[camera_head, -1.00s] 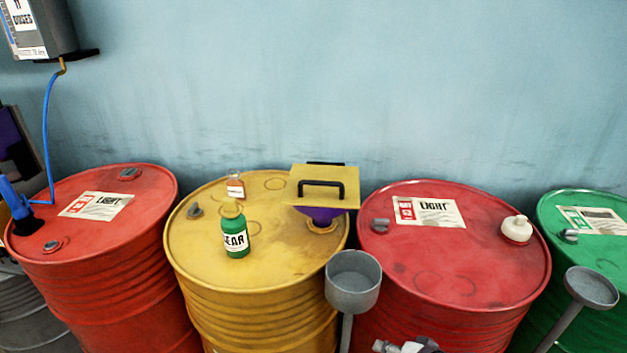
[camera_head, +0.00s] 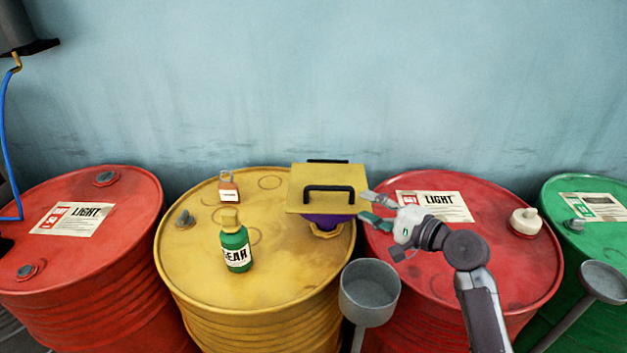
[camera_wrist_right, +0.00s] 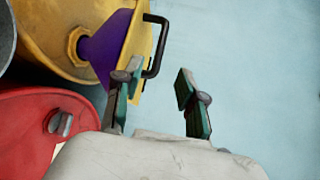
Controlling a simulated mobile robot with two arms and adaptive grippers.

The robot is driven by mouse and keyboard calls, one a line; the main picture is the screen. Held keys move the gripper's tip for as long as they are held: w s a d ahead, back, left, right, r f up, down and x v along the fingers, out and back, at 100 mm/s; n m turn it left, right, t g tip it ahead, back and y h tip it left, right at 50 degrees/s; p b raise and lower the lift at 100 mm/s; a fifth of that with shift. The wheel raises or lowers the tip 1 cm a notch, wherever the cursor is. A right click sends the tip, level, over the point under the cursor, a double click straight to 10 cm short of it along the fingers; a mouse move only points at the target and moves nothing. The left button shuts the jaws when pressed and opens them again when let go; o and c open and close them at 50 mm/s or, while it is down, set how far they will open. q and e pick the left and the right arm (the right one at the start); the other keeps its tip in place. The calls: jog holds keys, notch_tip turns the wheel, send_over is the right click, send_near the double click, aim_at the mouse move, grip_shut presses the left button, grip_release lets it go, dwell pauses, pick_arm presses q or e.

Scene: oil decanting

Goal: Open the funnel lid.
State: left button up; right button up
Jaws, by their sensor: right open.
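The purple funnel (camera_head: 322,219) stands in the opening at the right side of the yellow barrel. Its flat yellow lid (camera_head: 328,174) lies over it, shut, with a black handle (camera_head: 330,188) on top. My right gripper (camera_head: 368,208) is open and empty, just right of the lid's right edge. In the right wrist view, the funnel (camera_wrist_right: 103,46) and the handle (camera_wrist_right: 160,50) show beyond the left finger, with the spread fingertips (camera_wrist_right: 158,82) apart from the handle. I cannot tell whether a finger touches the lid. My left gripper is not in view.
A green bottle (camera_head: 236,250) and a small amber bottle (camera_head: 228,186) stand on the yellow barrel (camera_head: 200,258). A grey cup-shaped stand (camera_head: 369,290) rises in front. Red barrels (camera_head: 470,280) stand either side, and a wall is behind.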

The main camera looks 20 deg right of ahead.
aim_at(332, 190)
jog(key=x, duration=0.2)
jog(key=p+x, duration=0.1)
jog(key=x, duration=0.1)
jog(key=p+x, duration=0.1)
jog(key=x, duration=0.1)
jog(key=shift+w+a+r, duration=0.15)
jog(key=shift+a+r, duration=0.05)
jog(key=shift+r, duration=0.05)
jog(key=x, duration=0.5)
jog(key=shift+w+a+f+p, duration=0.2)
jog(key=shift+w+f+p, duration=0.05)
jog(key=shift+w+p, duration=0.15)
jog(key=shift+w+a+f, duration=0.1)
pick_arm(q)
jog(key=s+r, duration=0.1)
jog(key=s+d+r, duration=0.1)
jog(key=r, duration=0.1)
jog(key=shift+s, duration=0.2)
pick_arm(e)
grip_shut()
